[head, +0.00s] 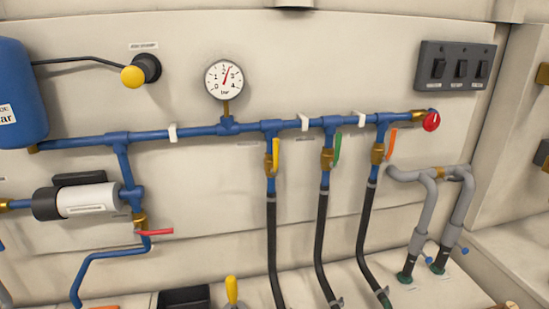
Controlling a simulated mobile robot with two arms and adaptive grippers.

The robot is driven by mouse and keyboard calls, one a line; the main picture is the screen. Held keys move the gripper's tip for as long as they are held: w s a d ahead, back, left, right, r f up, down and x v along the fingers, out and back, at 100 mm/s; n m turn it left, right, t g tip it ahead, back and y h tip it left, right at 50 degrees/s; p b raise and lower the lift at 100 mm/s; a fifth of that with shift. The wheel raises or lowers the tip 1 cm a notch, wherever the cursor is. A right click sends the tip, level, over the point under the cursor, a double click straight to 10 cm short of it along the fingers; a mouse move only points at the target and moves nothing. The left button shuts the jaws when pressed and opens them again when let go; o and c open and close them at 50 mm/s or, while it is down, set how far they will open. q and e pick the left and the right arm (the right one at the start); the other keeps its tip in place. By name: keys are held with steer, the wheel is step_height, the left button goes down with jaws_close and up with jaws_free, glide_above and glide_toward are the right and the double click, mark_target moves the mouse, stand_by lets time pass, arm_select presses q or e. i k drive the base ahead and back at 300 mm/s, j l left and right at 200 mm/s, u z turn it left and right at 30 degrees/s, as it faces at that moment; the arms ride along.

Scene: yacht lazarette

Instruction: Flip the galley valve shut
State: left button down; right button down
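Three branch valves hang from the blue manifold pipe (185,133) on the wall. They have a yellow lever (275,155), a green lever (337,147) and an orange lever (391,143). All three levers stand roughly upright, along their branches, each above a black hose. Small labels (303,139) sit beside the branches, but I cannot read them, so I cannot tell which valve is the galley one. A red lever (154,232) lies level across the pipe below the pump. Neither of my grippers is in view.
A pressure gauge (224,79) sits above the manifold, and a red knob (431,121) is at its right end. A switch panel (455,67), a blue tank (20,95), a white pump (88,199) and grey pipes (428,205) surround it. A black tray (184,298) is below.

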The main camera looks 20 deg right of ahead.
mark_target(274, 172)
steer(key=k+l+z, duration=0.25)
steer(key=l+z, duration=0.3)
steer(key=k+l+z, duration=0.1)
steer(key=l+z, duration=0.15)
